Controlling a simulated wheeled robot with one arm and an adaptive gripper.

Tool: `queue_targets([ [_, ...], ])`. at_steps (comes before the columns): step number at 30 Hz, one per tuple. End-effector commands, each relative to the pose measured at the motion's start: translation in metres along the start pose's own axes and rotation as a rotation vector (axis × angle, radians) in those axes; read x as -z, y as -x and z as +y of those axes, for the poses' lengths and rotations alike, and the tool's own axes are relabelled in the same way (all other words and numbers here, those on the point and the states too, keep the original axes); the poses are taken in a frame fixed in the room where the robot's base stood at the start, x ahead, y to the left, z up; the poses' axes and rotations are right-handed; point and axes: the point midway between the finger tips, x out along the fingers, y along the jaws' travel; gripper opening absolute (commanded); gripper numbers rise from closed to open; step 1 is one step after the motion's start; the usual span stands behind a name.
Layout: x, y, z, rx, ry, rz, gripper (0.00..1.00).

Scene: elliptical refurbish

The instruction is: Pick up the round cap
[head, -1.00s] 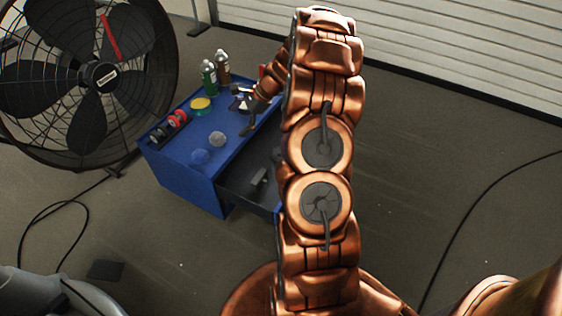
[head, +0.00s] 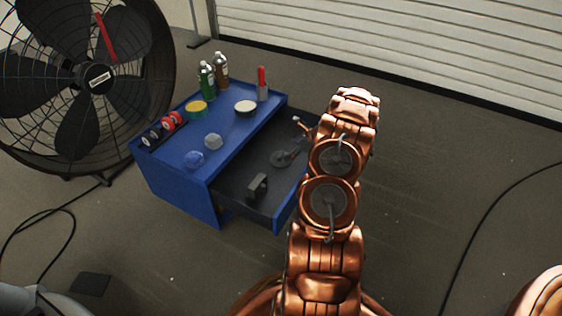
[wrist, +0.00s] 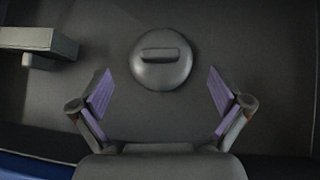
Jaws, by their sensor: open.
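The round cap (wrist: 160,62) is a dark grey disc with a raised bar across its top. It lies flat on the dark floor of the open drawer (head: 240,187). In the head view the cap (head: 282,159) shows left of my arm. In the wrist view my gripper (wrist: 160,92) is open and empty, with one purple-padded finger on each side of the cap's near edge and gaps to both. Whether the fingertips are level with the cap cannot be told.
A dark grey block-like part (head: 257,187) lies in the drawer, at upper left in the wrist view (wrist: 38,42). A large fan (head: 85,75) stands left.

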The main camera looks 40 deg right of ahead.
Motion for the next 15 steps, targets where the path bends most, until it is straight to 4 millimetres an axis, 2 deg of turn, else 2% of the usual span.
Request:
queue_targets([
  [8,0.002,-0.020,0.000,-0.002,0.001,0.000,1.00],
  [15,0.004,-0.051,0.000,-0.004,0.002,0.001,1.00],
])
